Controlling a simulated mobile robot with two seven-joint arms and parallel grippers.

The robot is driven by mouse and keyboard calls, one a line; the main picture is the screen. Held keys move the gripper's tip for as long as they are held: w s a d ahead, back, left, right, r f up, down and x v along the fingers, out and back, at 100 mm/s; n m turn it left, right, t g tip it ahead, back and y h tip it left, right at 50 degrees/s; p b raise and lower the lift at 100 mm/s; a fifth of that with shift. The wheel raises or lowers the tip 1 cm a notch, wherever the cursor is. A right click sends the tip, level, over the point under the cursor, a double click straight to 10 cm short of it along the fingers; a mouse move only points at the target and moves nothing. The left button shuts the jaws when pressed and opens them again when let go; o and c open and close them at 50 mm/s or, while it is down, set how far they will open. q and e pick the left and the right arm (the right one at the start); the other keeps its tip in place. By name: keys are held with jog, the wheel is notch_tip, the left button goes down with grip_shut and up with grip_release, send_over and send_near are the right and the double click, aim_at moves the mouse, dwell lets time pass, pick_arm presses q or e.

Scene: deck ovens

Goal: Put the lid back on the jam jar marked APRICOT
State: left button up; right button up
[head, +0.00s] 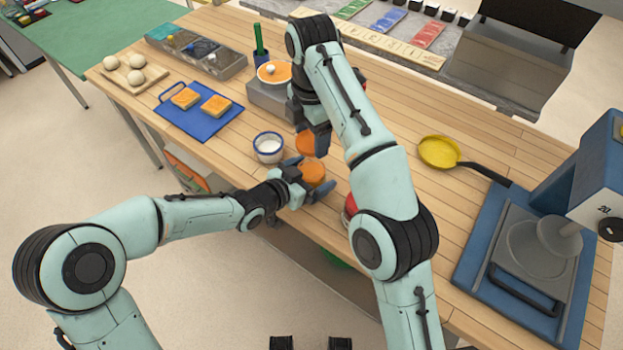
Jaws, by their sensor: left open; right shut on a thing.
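Two orange round things show in the middle near the table's front edge. The farther one (304,144) is at my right gripper's fingertips and looks like a lid. My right gripper (318,148) points down and is shut on it. The nearer one (312,173) looks like a jar top. My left gripper (319,190) is open, with its fingers close around or beside this nearer one; contact cannot be told. No APRICOT marking is readable. A red round thing (350,205) is partly hidden by my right arm.
A blue-rimmed white cup (268,147) stands just left of the grippers. A blue board (226,117) with toast lies farther left. An orange bowl (274,72) is behind. A yellow pan (438,151) and a blue machine (500,190) are right. Bare wood lies between.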

pick_arm(q)
jog(key=c, duration=1.4)
pick_arm(e)
send_over(311, 172)
jog(key=shift+f, duration=2.5)
jog(key=shift+f, duration=0.9)
jog(key=shift+f, duration=0.5)
pick_arm(q)
grip_shut()
pick_arm(e)
jog(key=shift+m, duration=1.7)
